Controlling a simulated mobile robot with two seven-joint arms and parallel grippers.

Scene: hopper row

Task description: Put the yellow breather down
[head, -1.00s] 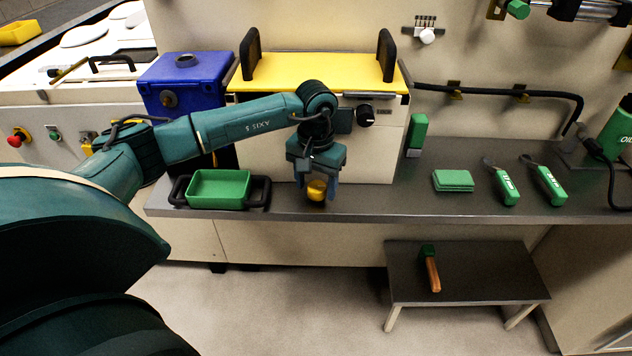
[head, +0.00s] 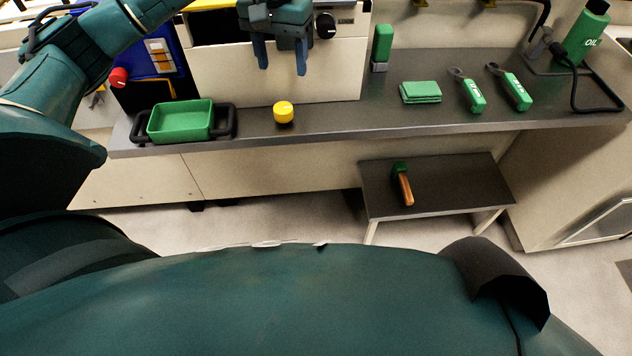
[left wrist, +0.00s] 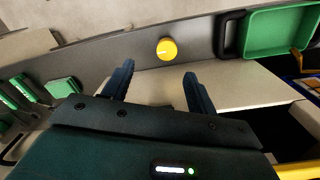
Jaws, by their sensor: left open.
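The yellow breather (head: 284,112) stands upright on the grey bench top, to the right of the green tray, with a dark lower part below its yellow cap. It also shows in the left wrist view (left wrist: 167,49), beyond the fingertips. My left gripper (head: 282,68) is open and empty, raised above and behind the breather, in front of the cream box; it does not touch the breather. In the left wrist view its two blue fingers (left wrist: 156,76) stand wide apart with nothing between them. My right gripper is not in view.
The green tray (head: 181,122) with black handles stands left of the breather. Right along the grey bench (head: 330,118) are a green block (head: 382,45), folded green cloths (head: 420,92) and two green-handled tools (head: 472,95). A low table (head: 450,185) holds a wooden-handled tool (head: 403,186).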

